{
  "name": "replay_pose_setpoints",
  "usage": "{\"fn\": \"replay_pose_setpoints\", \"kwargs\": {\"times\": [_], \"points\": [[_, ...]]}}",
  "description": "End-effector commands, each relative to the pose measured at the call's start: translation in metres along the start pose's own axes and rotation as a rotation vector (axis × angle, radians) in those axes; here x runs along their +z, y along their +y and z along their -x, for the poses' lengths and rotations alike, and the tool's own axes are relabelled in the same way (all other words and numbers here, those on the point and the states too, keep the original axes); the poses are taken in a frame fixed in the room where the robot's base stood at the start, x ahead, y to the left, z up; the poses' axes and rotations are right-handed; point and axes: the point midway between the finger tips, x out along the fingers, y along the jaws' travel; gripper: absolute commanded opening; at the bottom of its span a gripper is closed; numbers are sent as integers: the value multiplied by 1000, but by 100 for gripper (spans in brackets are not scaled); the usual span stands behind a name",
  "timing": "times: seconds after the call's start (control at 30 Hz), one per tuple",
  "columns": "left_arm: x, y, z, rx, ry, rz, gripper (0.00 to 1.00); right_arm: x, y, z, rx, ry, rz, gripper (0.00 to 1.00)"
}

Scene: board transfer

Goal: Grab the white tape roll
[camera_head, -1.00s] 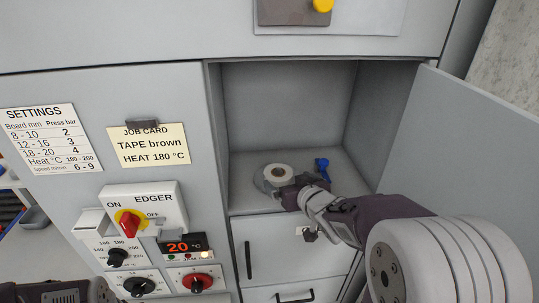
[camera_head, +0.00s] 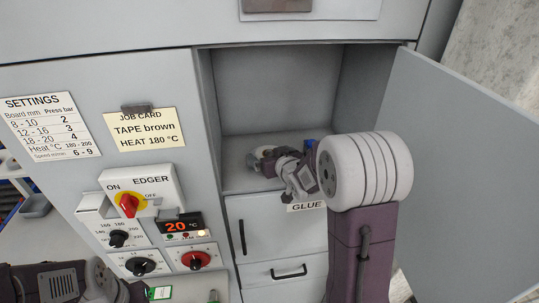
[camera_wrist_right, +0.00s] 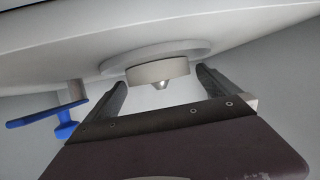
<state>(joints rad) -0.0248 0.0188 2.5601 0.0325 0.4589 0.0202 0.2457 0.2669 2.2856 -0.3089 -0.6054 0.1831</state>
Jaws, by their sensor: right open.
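The white tape roll (camera_wrist_right: 158,73) sits on a wider pale grey disc (camera_wrist_right: 155,53) in the open compartment. In the right wrist view it lies between the two finger ends, with a narrow gap on each side. My right gripper (camera_wrist_right: 160,79) is open and holds nothing. In the head view my right gripper (camera_head: 262,160) covers most of the roll, so little of it shows. My left arm shows at the lower left of the head view; its jaws are not clear there.
A blue-handled object (camera_wrist_right: 64,122) stands beside the disc, close to one finger. The compartment (camera_head: 275,90) has side walls, and its open door (camera_head: 465,160) stands to the right of my arm.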

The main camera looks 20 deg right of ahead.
Motion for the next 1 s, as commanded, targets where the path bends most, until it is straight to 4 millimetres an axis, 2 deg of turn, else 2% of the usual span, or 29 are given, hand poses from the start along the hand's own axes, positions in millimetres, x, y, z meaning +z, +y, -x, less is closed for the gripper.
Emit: {"fn": "replay_pose_setpoints", "kwargs": {"times": [0.13,0.37,0.67,0.77,0.87,1.0], "points": [[0,0,-1,0,0,0,0,0,0,0,0,0,0,100],[0,0,-1,0,0,0,0,0,0,0,0,0,0,36],[0,0,-1,0,0,0,0,-4,0,2,0,2,-1,36],[0,0,-3,0,0,0,0,-17,0,7,0,6,1,36],[0,0,-2,0,0,0,0,-38,0,15,0,9,1,36],[-1,0,10,0,0,0,0,-51,25,33,8,2,-1,36]]}}
